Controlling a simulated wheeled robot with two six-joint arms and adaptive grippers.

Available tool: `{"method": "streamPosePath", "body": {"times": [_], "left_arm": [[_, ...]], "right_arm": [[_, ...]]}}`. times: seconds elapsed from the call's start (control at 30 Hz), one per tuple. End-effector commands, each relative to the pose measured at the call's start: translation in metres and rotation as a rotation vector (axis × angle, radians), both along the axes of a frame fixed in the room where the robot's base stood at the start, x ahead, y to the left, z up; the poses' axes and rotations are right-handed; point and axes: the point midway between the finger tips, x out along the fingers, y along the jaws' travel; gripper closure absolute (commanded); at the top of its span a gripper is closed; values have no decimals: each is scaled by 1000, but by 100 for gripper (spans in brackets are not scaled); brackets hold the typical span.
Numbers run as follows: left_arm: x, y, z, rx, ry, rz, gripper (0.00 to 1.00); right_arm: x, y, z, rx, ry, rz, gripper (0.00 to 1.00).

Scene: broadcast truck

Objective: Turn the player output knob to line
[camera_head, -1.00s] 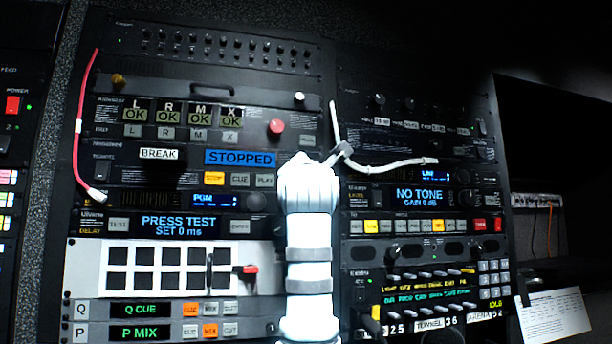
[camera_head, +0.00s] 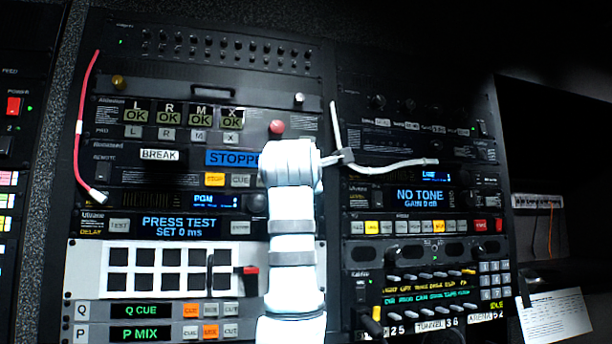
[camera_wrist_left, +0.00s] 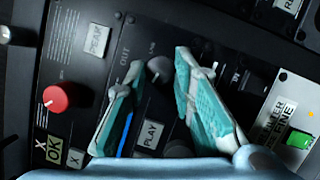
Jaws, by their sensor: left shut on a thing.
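The player output knob (camera_wrist_left: 159,68) is a small, dark grey round knob beside the "OUT" lettering in the left wrist view. My left gripper (camera_wrist_left: 160,62) has its two teal-padded fingers on either side of this knob and is shut on it. The player's "STOPPED" display (camera_head: 232,157) is partly covered too. The PLAY button (camera_wrist_left: 150,134) lies below the knob in the wrist view. My right gripper is not in view.
A red knob (camera_head: 276,127) sits just above my wrist; it also shows in the wrist view (camera_wrist_left: 56,98). A white cable (camera_head: 390,166) hangs right of my wrist. A red cable (camera_head: 79,130) hangs at the left. Rack units with buttons surround the arm closely.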

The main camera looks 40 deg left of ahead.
Motion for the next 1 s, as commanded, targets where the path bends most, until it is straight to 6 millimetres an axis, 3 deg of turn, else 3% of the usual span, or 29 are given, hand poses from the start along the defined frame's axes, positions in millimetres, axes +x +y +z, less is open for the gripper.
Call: {"method": "streamPosePath", "body": {"times": [0.4, 0.87, 0.9, 1.0], "left_arm": [[-3, 0, 6, 102, 129, 2, 100], [-2, 0, 6, 110, 141, 2, 100], [-2, 0, 5, 110, 141, 2, 70], [-2, 0, 5, 110, 143, 2, 56]], "right_arm": [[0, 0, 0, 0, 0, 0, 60], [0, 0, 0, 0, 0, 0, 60], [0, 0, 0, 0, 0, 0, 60], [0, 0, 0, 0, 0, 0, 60]]}}
